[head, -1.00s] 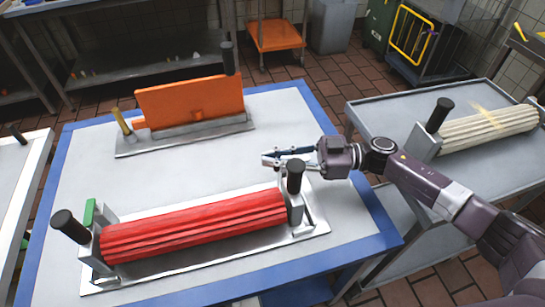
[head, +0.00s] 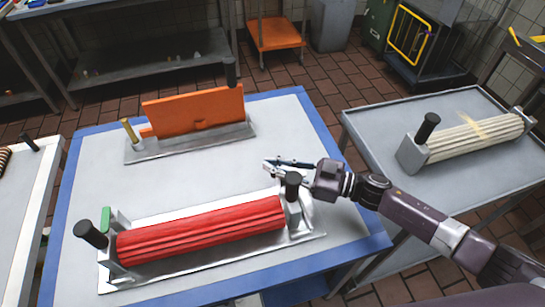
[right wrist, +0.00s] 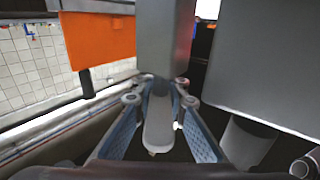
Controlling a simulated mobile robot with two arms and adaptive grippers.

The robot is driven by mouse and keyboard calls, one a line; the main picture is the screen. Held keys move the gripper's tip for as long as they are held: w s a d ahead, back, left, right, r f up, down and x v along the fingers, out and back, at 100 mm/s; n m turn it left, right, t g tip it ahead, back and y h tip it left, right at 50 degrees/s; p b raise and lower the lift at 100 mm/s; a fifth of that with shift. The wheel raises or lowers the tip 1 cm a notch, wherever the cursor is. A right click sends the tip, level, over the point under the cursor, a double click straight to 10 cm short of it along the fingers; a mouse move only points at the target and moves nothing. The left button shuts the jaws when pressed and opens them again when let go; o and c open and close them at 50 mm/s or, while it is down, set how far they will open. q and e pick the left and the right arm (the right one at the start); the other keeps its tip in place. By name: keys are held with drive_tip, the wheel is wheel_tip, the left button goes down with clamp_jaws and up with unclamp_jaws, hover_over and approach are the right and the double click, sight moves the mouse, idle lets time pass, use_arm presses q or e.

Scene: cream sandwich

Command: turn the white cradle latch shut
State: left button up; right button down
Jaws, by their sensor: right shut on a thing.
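A red ribbed roller (head: 200,230) lies in a metal cradle on the blue-edged table, with black handles at both ends. A green latch (head: 106,219) stands at the cradle's left end. My right gripper (head: 268,167) is at the cradle's right end, just behind the black handle (head: 292,185). In the right wrist view its blue-padded fingers are shut around a pale, rounded lever, the white cradle latch (right wrist: 158,125). In the head view the gripper and handle partly hide the latch, so its exact angle is unclear. My left gripper is out of view.
An orange block (head: 195,110) stands on a metal base at the back of the table, with a yellow peg beside it. A cream ribbed roller (head: 475,137) lies on the grey side table (head: 380,130) at right. The table middle is clear.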

drive_tip(key=shift+w+r+m+t+h+p, duration=0.1)
drive_tip(key=shift+w+m+t+h+p, duration=0.15)
drive_tip(key=shift+m+t+h+p, duration=0.75)
drive_tip(key=shift+d+t+y, duration=0.1)
drive_tip(key=shift+t+y, duration=0.2)
drive_tip(key=c, duration=1.9)
unclamp_jaws()
drive_tip(key=v, duration=1.2)
